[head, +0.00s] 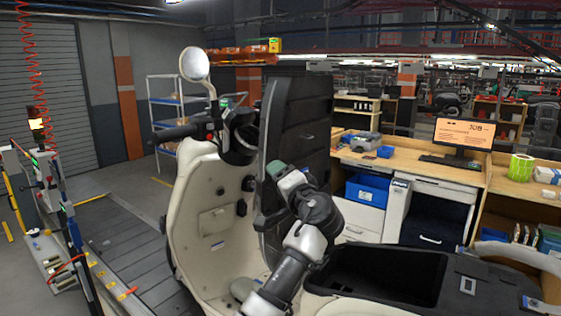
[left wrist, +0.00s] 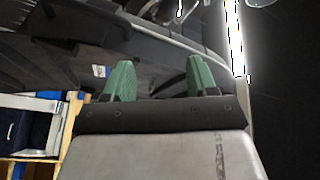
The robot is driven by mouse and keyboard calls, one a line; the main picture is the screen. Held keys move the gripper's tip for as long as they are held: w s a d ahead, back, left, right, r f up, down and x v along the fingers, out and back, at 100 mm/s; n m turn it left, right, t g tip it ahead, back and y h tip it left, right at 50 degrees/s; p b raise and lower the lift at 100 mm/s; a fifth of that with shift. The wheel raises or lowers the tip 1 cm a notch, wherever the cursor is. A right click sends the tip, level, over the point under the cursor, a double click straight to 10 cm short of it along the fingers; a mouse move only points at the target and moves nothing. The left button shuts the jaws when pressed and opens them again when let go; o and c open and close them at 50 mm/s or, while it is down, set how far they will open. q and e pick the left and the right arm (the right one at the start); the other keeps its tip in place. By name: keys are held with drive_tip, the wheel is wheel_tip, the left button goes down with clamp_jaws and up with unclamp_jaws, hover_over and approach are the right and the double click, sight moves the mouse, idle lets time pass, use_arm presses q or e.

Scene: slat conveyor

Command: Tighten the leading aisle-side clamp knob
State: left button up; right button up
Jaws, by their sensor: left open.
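A cream scooter (head: 215,200) with a round mirror (head: 194,64) stands on the slat conveyor (head: 145,265) in the head view. I cannot make out a clamp knob in either view. My left gripper (head: 287,172) is raised in front of a tall dark panel (head: 300,110), right of the scooter's front shield. In the left wrist view, my left gripper (left wrist: 160,80) shows two green fingertips standing apart with nothing between them. A dark curved surface (left wrist: 150,60) lies beyond them; I cannot tell whether they touch it. My right gripper is not in view.
The scooter's open seat compartment (head: 385,275) is at the lower right. A workbench (head: 415,170) with a monitor (head: 463,133) and a blue bin (head: 367,190) stands behind. A control post (head: 45,180) stands left of the conveyor. Orange and yellow pieces (head: 128,293) sit along the conveyor's near-left edge.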

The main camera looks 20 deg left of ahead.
use_arm(q)
drive_tip(key=shift+m+h, duration=0.7)
drive_tip(key=shift+h, duration=0.2)
drive_tip(key=f, duration=0.5)
drive_tip(key=w+f, duration=0.1)
drive_tip(key=f, duration=0.1)
drive_tip(key=shift+w+d+f, duration=0.1)
drive_tip(key=shift+f, duration=0.3)
